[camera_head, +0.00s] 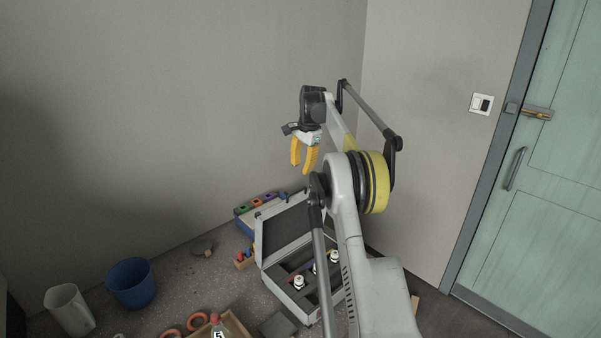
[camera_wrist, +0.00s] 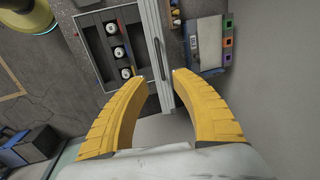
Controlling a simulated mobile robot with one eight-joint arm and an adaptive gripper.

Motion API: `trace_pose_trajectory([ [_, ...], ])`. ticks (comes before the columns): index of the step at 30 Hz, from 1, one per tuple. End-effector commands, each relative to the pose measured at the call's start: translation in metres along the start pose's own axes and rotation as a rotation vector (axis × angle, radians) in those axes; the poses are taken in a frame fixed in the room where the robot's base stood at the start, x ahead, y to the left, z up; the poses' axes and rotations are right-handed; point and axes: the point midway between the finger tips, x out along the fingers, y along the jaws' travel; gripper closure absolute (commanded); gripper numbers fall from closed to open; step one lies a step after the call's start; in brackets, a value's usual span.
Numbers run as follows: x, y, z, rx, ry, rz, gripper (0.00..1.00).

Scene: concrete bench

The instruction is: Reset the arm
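My gripper (camera_head: 304,160) has two yellow fingers and hangs in the air above the back of the bench, pointing down. It also shows in the wrist view (camera_wrist: 160,75), where the fingertips are apart with nothing between them. My arm is raised and bent in the middle of the head view. Below the gripper, an open grey case (camera_head: 262,238) stands on the bench, partly hidden by my arm. In the wrist view the case (camera_wrist: 153,40) lies beyond the fingertips, with several white-topped items in its dark foam.
A blue bucket (camera_head: 132,284) and a pale jug (camera_head: 69,309) stand at left. A box with coloured squares (camera_head: 244,211) is behind the case. Orange rings (camera_head: 196,320) and a wooden tray (camera_head: 236,327) lie in front. The wall is behind; a green door (camera_head: 545,180) is at right.

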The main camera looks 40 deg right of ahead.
Motion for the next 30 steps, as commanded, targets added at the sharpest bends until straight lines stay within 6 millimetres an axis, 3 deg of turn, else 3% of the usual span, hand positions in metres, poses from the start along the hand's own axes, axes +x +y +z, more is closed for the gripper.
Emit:
trace_pose_trajectory([
  [14, 0.000, 0.000, 0.001, -0.002, 0.000, 0.000, 0.70],
  [17, -0.006, -0.002, 0.010, -0.028, 0.004, -0.005, 0.70],
  [20, -0.020, -0.005, 0.036, -0.102, 0.016, -0.020, 0.70],
  [23, -0.041, -0.003, 0.078, -0.219, 0.036, -0.043, 0.70],
  [26, -0.062, 0.008, 0.125, -0.352, 0.061, -0.070, 0.70],
  [30, -0.082, 0.038, 0.191, -0.538, 0.097, -0.107, 0.70],
])
